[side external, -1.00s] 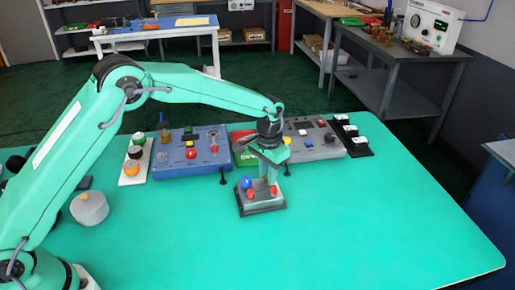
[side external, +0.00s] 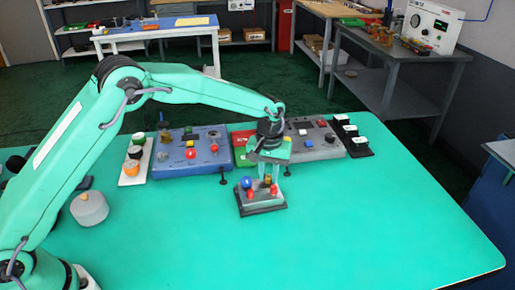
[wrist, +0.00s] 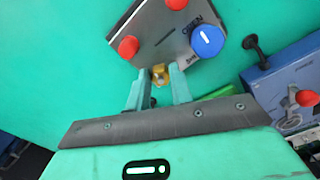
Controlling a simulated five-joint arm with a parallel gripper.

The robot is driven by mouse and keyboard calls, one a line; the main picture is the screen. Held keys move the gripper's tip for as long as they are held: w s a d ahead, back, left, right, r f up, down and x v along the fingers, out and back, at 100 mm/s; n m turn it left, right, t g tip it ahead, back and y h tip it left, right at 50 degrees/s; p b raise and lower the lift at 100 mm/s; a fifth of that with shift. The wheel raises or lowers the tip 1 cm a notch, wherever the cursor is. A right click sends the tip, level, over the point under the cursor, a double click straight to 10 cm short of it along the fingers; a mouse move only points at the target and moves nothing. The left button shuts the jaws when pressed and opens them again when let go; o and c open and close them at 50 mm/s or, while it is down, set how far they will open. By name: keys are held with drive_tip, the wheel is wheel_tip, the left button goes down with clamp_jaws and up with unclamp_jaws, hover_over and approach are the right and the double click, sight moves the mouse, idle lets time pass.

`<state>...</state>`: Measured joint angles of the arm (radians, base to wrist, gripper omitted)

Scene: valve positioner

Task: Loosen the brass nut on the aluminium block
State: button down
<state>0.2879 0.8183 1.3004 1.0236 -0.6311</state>
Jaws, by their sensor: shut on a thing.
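The aluminium block (side external: 261,200) stands on a dark base on the green table; its metal top plate (wrist: 160,38) fills the upper middle of the wrist view. On it are a blue knob (wrist: 207,40), two red knobs (wrist: 128,47) and the brass nut (wrist: 160,75) at one corner. The brass nut also shows in the side view (side external: 268,179). My gripper (wrist: 159,77) points down over that corner, its two fingers closed on the sides of the nut. The fingers partly hide the nut.
A blue panel (side external: 165,171) with knobs and a grey panel (side external: 318,155) stand behind the block. A grey round container (side external: 90,210) stands to the left. The table's front and right are clear.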

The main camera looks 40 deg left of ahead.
sight(268, 177)
drive_tip(key=c, duration=1.2)
unclamp_jaws()
drive_tip(key=shift+c, duration=0.2)
drive_tip(key=shift+r, duration=0.1)
drive_tip(key=shift+r, duration=3.8)
drive_tip(key=shift+r, duration=0.15)
